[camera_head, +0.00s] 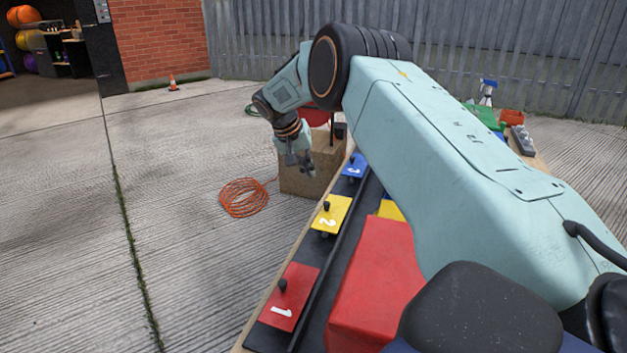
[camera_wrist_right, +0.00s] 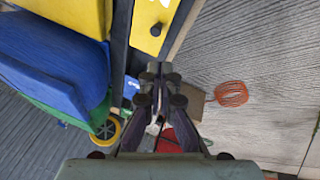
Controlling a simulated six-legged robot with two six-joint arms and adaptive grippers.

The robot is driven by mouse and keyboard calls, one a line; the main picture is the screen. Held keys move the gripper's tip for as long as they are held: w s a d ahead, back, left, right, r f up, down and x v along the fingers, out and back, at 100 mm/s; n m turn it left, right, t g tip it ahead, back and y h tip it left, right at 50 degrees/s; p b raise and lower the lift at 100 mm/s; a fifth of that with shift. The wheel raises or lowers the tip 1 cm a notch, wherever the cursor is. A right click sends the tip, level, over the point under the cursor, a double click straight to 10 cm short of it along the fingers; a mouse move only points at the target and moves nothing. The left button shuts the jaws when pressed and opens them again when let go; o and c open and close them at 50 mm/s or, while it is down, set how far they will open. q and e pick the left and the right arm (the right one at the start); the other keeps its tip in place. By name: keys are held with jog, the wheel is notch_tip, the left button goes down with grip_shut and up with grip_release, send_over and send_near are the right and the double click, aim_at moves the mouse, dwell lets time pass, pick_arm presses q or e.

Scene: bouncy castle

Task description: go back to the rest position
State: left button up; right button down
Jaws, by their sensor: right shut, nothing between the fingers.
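My right arm reaches across the head view from the lower right. Its gripper (camera_head: 303,168) points down, shut and empty, in front of a wooden box (camera_head: 325,180) and left of the blue plate numbered 3 (camera_head: 354,168). In the wrist view the closed fingertips (camera_wrist_right: 161,72) meet at the middle. A yellow plate numbered 2 (camera_head: 330,216) and a red plate numbered 1 (camera_head: 288,300), each with a black knob, lie along the table's left edge. My left gripper is not in view.
A red block (camera_head: 378,285) stands beside the plates. An orange coil (camera_head: 243,198) lies on the concrete, also in the wrist view (camera_wrist_right: 231,94). A spray bottle (camera_head: 488,91) stands at the far right. A traffic cone (camera_head: 172,82) stands by the brick wall. The left floor is largely clear.

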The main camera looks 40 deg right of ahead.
jog(key=shift+v, duration=0.85)
jog(key=shift+r, duration=0.15)
